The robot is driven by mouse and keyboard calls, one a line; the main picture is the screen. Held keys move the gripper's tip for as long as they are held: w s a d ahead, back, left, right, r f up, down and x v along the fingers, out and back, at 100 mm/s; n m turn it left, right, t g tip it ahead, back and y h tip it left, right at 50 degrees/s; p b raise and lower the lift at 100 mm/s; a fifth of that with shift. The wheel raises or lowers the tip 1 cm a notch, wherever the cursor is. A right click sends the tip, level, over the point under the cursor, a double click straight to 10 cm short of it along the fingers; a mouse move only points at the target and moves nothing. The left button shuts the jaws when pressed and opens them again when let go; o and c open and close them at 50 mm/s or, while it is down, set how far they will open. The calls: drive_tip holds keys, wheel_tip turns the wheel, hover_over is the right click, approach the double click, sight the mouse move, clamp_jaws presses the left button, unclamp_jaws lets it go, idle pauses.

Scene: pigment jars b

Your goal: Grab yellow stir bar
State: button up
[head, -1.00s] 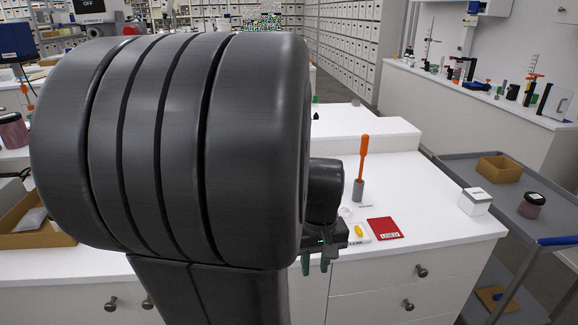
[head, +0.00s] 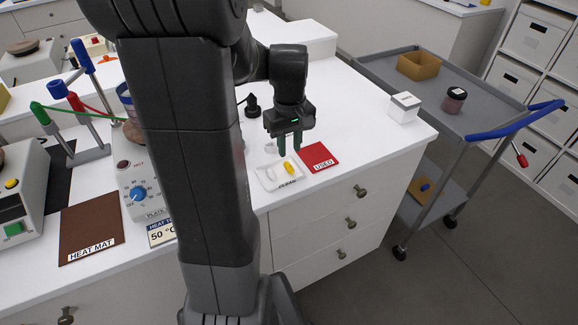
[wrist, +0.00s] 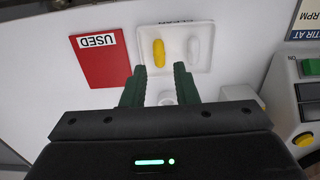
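The yellow stir bar (head: 289,168) lies in a small white tray (head: 265,180) labelled CLEAN, on the white counter. In the wrist view the yellow stir bar (wrist: 159,52) lies just beyond my fingertips, beside a white stir bar (wrist: 193,48) in the same tray (wrist: 207,30). My gripper (head: 290,150) is above the counter near the tray, with its green fingers pointing down. In the wrist view my gripper (wrist: 160,68) is open, with nothing held between the fingers.
A red mat (head: 318,157) marked USED lies right beside the tray. A hot plate (head: 140,190) and a brown heat mat (head: 92,228) are to the left. A white box (head: 404,107) stands near the counter's right edge, beside a grey cart (head: 400,85).

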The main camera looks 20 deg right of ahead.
sight(290, 167)
drive_tip(key=shift+w+d+f+p, duration=0.1)
drive_tip(key=shift+f+p, duration=0.05)
drive_tip(key=shift+f, duration=1.55)
drive_tip(key=shift+w+f+p, duration=0.1)
drive_tip(key=shift+f+p, duration=0.05)
drive_tip(key=shift+f, duration=1.55)
clamp_jaws()
